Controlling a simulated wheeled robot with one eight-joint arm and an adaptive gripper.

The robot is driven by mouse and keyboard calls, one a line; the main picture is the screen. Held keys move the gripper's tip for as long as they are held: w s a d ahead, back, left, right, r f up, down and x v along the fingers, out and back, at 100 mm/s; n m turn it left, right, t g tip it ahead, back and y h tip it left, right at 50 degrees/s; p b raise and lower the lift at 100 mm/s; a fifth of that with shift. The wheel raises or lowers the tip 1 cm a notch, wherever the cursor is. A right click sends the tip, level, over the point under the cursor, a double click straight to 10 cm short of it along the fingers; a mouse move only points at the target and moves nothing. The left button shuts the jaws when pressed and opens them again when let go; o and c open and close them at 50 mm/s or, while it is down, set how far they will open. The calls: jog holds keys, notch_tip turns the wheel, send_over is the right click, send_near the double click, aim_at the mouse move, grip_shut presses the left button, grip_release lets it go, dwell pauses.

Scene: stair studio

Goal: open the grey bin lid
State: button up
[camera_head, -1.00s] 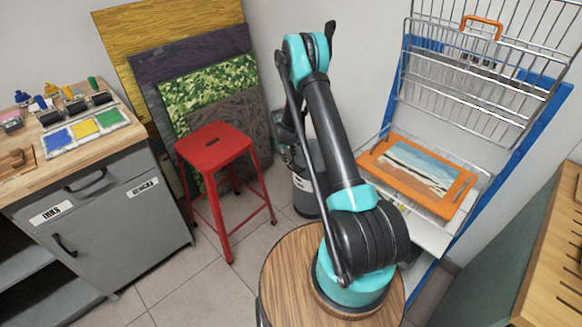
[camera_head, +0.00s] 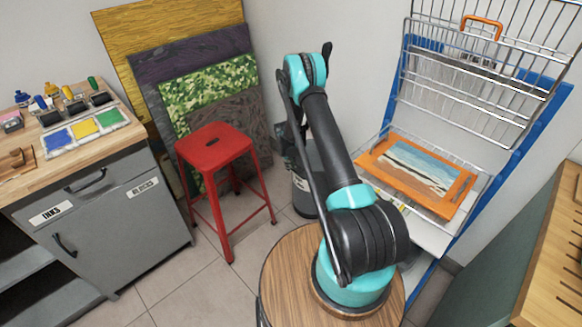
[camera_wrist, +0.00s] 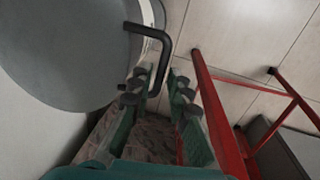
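The grey bin (camera_head: 303,192) stands on the floor behind my arm, between the red stool and the rack; my arm hides much of it. In the wrist view its round grey lid (camera_wrist: 65,50) fills the upper left. A black bent handle (camera_wrist: 163,42) sticks out at the lid's right edge, and its end reaches down between my fingers. My gripper (camera_wrist: 160,78) is open, with a finger on each side of the handle end. I cannot tell whether either finger touches it. The lid appears to lie on the bin. In the head view my gripper is mostly hidden behind my arm.
A red stool (camera_head: 214,146) stands close left of the bin; its leg (camera_wrist: 208,95) runs just right of my gripper. Leaning boards (camera_head: 210,87) stand behind. A blue-framed rack (camera_head: 528,140) with an orange frame is on the right, a grey cabinet (camera_head: 100,225) on the left.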

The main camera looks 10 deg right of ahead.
grip_shut()
jog(key=shift+r, duration=0.1)
